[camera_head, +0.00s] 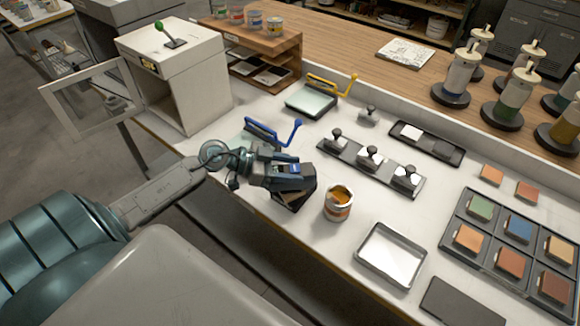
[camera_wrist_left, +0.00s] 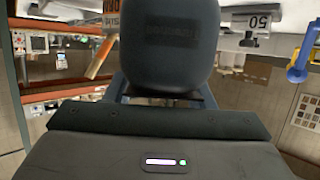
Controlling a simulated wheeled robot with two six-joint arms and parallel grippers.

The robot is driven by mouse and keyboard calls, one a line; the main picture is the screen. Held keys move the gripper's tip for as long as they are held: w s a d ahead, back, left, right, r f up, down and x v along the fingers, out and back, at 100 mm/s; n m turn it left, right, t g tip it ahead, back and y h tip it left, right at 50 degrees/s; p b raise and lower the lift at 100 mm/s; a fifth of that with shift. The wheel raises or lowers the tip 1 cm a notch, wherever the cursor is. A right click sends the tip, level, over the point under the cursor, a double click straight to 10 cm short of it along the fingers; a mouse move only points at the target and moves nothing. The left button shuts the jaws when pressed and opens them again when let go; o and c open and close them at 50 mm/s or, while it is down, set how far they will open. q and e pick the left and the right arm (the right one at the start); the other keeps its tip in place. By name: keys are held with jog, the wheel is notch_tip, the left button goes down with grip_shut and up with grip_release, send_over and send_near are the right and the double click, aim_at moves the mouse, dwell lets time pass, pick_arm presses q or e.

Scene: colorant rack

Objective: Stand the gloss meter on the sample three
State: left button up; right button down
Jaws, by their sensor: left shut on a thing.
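My left gripper (camera_head: 285,178) is over the bench's front edge, left of the open paint can. It is shut on a dark thing that I take to be the gloss meter; the gripper hides most of it. In the left wrist view a large dark rounded body (camera_wrist_left: 170,45) with a faint label fills the upper middle. A black tray (camera_head: 462,210) at the right holds several coloured sample blocks, green, blue, orange and brown. I cannot read which is sample three. The left gripper is well left of this tray. My right gripper is not in view.
An open paint can (camera_head: 338,204) stands just right of the left gripper. A blue-handled tool (camera_head: 272,134) is behind the gripper. White bench surface is clear between these.

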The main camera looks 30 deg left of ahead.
pick_arm(q)
jog(key=shift+f, duration=0.2)
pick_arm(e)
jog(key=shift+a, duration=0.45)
pick_arm(q)
jog(key=o, duration=1.3)
jog(key=shift+f, duration=0.1)
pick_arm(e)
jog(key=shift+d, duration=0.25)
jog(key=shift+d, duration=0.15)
